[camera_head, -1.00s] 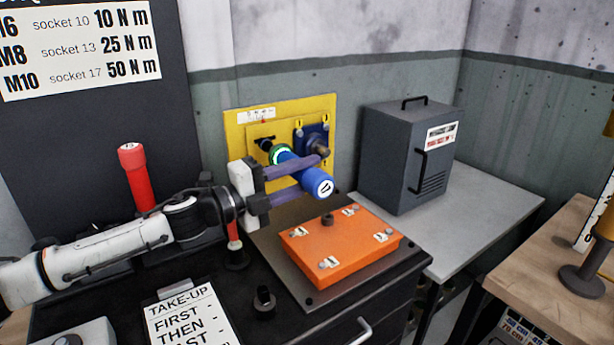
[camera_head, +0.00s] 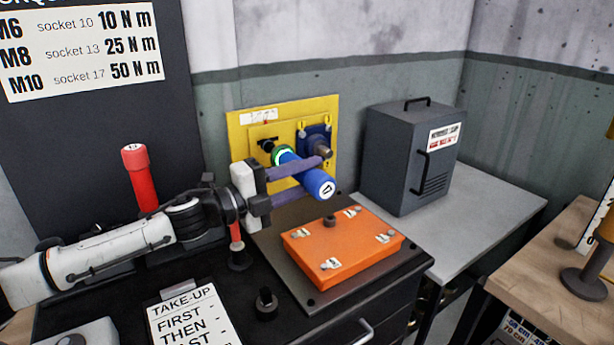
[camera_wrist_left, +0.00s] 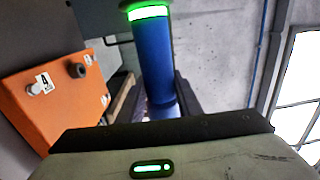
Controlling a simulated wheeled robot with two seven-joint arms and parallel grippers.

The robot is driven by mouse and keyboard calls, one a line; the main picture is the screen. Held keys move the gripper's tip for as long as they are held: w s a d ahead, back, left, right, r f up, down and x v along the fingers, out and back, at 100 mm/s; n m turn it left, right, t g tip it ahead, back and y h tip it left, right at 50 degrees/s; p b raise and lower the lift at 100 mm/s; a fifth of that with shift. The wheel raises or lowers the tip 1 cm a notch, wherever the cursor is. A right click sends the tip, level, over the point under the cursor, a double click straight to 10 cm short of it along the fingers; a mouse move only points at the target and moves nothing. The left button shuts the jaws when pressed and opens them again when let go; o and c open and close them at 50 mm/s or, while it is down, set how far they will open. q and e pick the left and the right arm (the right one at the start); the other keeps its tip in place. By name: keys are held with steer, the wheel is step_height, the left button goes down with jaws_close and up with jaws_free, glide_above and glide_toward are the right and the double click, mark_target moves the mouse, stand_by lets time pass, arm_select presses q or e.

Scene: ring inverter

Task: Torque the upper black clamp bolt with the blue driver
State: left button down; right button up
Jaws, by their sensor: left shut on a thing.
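My left gripper (camera_head: 290,182) is shut on the blue driver (camera_head: 313,178), its fingers on either side of the handle. The driver lies roughly level, with a lit green ring (camera_head: 279,155) at its far end, against the yellow panel (camera_head: 240,130). In the left wrist view the blue driver (camera_wrist_left: 157,65) stands between the fingers, its green ring (camera_wrist_left: 148,12) glowing. A black clamp bolt (camera_head: 267,145) shows on the panel left of the ring. Whether the driver's tip sits on a bolt is hidden behind the ring. My right gripper is not in view.
An orange box (camera_head: 340,250) with numbered bolts lies on a dark plate below the driver. A red driver (camera_head: 139,175) stands at left. A dark grey cabinet (camera_head: 395,160) stands right of the panel on a grey table. A take-up card (camera_head: 190,318) lies in front.

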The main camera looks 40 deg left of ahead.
arm_select(q)
steer(key=shift+w+a+r, duration=0.15)
steer(key=shift+w+a, duration=0.1)
steer(key=shift+a, duration=0.35)
steer(key=shift+w+a+r, duration=0.15)
steer(key=shift+w+a, duration=0.1)
steer(key=shift+a, duration=0.3)
stand_by(1.1)
steer(key=shift+a, duration=0.15)
stand_by(0.9)
steer(key=shift+s+d+f+p, duration=0.1)
steer(key=shift+s+d+p, duration=0.25)
steer(key=shift+d, duration=0.5)
steer(key=shift+s+d+r+p, duration=0.1)
steer(key=shift+s+d+p, duration=0.2)
steer(key=shift+d, duration=0.55)
steer(key=shift+s+d+f+p, duration=0.1)
steer(key=shift+s+d+p, duration=0.25)
steer(key=shift+d, duration=0.5)
